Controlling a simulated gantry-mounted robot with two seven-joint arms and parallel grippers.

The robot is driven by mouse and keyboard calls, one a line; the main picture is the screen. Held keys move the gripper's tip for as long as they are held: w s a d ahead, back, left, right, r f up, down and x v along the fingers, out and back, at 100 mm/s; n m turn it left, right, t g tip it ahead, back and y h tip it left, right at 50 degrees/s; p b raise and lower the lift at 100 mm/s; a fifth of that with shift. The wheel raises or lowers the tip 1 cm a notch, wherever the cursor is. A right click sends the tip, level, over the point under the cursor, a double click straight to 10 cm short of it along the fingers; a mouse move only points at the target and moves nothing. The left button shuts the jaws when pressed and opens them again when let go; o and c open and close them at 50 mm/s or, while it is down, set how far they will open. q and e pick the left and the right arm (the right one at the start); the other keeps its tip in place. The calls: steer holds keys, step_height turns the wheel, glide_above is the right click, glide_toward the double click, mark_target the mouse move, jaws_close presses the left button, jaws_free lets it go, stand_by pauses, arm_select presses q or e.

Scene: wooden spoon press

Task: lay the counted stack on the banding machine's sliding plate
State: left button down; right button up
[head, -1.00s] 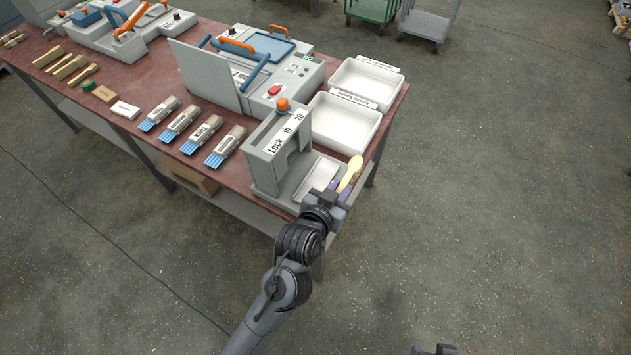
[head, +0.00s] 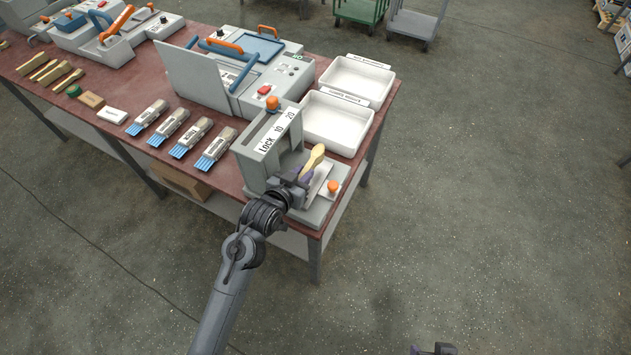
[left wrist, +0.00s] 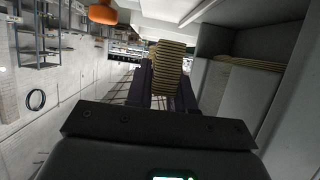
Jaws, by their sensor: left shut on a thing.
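A stack of pale wooden spoons (head: 316,157) is held in my left gripper (head: 304,174); only the top spoon's bowl shows clearly in the head view. In the left wrist view the stack's layered edges (left wrist: 170,62) stand between the dark fingers. I cannot tell whether the stack touches the plate. My right gripper (head: 434,349) is barely in view at the bottom edge.
An orange knob (head: 333,186) stands at the plate's right, and another (head: 272,103) tops the machine. Two white trays (head: 338,122) lie behind. Several banded bundles (head: 216,148) lie to the left. In the left wrist view, more layered wood (left wrist: 250,63) shows beside a grey wall.

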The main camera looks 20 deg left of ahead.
arm_select(q)
steer(key=shift+w+a+f, duration=0.1)
steer(key=shift+a+f, duration=0.05)
steer(key=shift+f, duration=0.85)
steer(key=shift+a+f, duration=0.1)
steer(key=shift+f, duration=0.85)
steer(key=shift+f, duration=0.1)
steer(key=c, duration=1)
jaws_free()
steer(key=shift+f, duration=0.1)
steer(key=shift+f+b, duration=0.2)
steer(key=shift+b, duration=0.35)
steer(key=d+r+p+v, duration=0.1)
steer(key=p+v, duration=0.1)
steer(key=v, duration=0.8)
steer(key=s+a+f+g, duration=0.1)
steer(key=s+g, duration=0.2)
steer(key=s, duration=0.4)
steer(key=s+a+f+g+y, duration=0.1)
steer(key=s+f+g, duration=0.1)
steer(key=s, duration=0.6)
steer(key=s+a+f+g+y, duration=0.1)
steer(key=s+g, duration=0.3)
steer(key=s, duration=0.4)
steer(key=shift+a+f+g, duration=0.1)
steer(key=shift+f+g, duration=0.3)
steer(key=shift+f, duration=0.1)
